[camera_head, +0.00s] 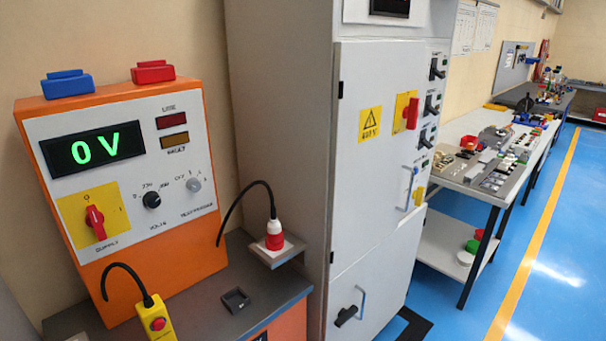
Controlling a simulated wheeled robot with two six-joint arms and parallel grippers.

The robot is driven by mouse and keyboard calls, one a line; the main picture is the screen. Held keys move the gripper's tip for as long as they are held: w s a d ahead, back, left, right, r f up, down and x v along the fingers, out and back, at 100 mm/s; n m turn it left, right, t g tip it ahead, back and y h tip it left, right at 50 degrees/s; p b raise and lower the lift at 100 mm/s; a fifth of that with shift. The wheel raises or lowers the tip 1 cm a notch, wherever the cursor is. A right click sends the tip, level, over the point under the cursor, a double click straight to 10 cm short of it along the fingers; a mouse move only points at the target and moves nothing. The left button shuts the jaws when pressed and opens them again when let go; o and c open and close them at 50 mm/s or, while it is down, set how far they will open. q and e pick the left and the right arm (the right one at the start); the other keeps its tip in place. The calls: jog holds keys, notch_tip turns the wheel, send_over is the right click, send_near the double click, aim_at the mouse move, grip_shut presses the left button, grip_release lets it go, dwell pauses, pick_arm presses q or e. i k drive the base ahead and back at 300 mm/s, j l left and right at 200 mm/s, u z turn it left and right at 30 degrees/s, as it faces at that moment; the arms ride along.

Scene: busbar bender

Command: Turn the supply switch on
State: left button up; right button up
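The supply switch (95,221) is a red rotary handle on a yellow plate, low on the left of the orange supply unit's white front panel. "SUPPLY" is printed below it and a "0" mark stands above it. Its handle stands close to upright, slightly tilted. The unit's display (94,149) reads "0 V" in green. Neither of my grippers shows in the head view.
A yellow pendant with a red button (157,322) stands in front of the unit. A red and white plug (274,236) sits on a small shelf to the right. A grey cabinet (375,180) stands beside it. Blue floor (535,250) is clear at right.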

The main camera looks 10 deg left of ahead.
aim_at(95, 218)
jog(key=u, duration=1.35)
